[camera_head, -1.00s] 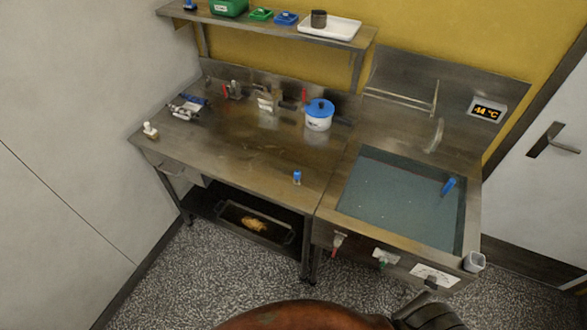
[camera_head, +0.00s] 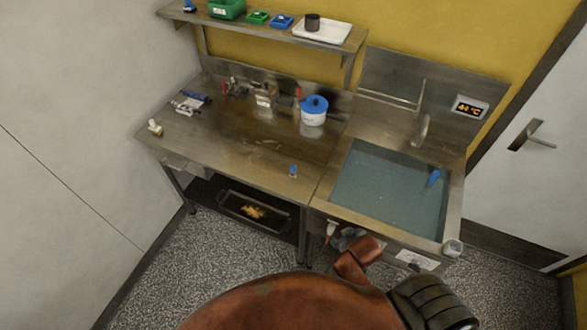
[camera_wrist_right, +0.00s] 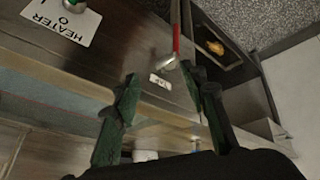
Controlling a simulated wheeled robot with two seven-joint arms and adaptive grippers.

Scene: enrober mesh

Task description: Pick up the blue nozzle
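A small blue piece (camera_head: 293,170) stands near the front edge of the steel worktop, left of the water tank. A longer blue piece (camera_head: 433,179) leans at the right side of the tank. I cannot tell which of them is the blue nozzle. My right gripper (camera_head: 347,238) is in front of the tank's front panel, below and to the right of the small blue piece, partly hidden by my arm. In the right wrist view (camera_wrist_right: 158,72) its fingers are apart with nothing between them. No blue piece shows in that view. My left gripper is not in view.
The tank (camera_head: 385,193) is full of bluish water. A blue-lidded white pot (camera_head: 313,115) stands on the worktop (camera_head: 235,150). A red-handled lever (camera_wrist_right: 176,35) and a HEATER label (camera_wrist_right: 62,20) are near my right gripper. The worktop's middle is mostly clear.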

